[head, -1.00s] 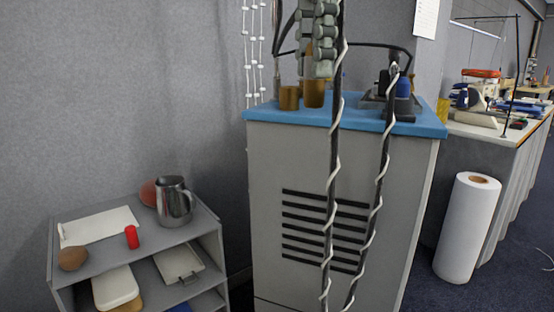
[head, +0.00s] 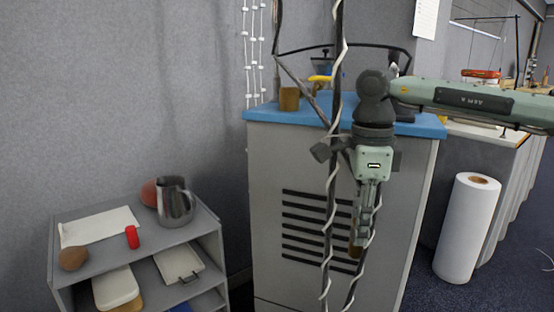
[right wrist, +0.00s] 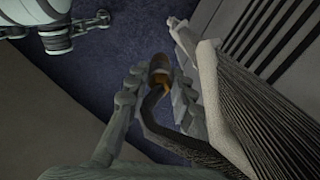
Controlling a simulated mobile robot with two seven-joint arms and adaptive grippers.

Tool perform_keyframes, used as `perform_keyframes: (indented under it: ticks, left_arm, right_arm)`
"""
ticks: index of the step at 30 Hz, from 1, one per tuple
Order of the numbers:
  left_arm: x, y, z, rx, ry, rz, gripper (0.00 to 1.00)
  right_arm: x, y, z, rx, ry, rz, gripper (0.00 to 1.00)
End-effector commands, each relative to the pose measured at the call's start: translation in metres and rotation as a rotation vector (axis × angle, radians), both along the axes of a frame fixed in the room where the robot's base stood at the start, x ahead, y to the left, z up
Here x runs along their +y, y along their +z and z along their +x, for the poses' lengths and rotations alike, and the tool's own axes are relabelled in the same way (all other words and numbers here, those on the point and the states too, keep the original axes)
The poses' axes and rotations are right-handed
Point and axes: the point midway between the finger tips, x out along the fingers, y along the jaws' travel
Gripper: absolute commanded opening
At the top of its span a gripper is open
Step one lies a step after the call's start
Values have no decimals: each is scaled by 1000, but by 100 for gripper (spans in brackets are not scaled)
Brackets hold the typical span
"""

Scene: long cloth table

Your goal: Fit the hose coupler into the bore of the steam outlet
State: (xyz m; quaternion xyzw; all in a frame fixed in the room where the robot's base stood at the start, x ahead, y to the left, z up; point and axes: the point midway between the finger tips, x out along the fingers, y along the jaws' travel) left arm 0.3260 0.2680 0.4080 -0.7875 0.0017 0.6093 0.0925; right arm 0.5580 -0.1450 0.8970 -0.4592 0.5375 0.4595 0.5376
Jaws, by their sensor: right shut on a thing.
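The brass-coloured hose coupler (head: 355,250) hangs at the tip of my right gripper (head: 361,232), in front of the cabinet's vent slots. In the right wrist view the coupler (right wrist: 159,64) lies between the two fingers of the right gripper (right wrist: 160,85), with a dark hose (right wrist: 150,108) running back from it. The right gripper is shut on the coupler and points downward. The steam outlet appears to be the brown-gold cylinder (head: 289,98) on the blue cabinet top, up and left of the gripper. Its bore is not clearly visible.
The grey cabinet (head: 268,190) has a blue top (head: 262,114). Dark hoses wrapped in white cord (head: 335,130) hang before it. A low shelf (head: 205,225) with a metal pitcher (head: 175,203) stands left. A white roll (head: 468,228) stands right.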

Motion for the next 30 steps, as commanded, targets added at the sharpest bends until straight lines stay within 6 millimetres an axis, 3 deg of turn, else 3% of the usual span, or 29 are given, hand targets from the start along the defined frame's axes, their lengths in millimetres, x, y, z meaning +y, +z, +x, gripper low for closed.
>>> perform_keyframes:
  ticks: [6,15,21,24,26,30]
  left_arm:
    - [0,-1,0,2,0,0,43]
    - [0,0,0,2,0,0,43]
    - [0,0,0,1,0,0,43]
    - [0,0,0,1,0,0,42]
    - [0,0,0,1,0,0,34]
    - [0,0,0,0,0,0,34]
  right_arm:
    - [-17,-58,-17,5,601,3,0]
    - [-33,-119,-46,1,1367,4,0]
    - [-37,-138,-58,-1,1654,1,0]
    - [-38,-142,-61,-1,1712,2,0]
    - [-39,-142,-61,-1,1726,0,0]
    - [-39,-142,-60,-2,1730,-1,0]
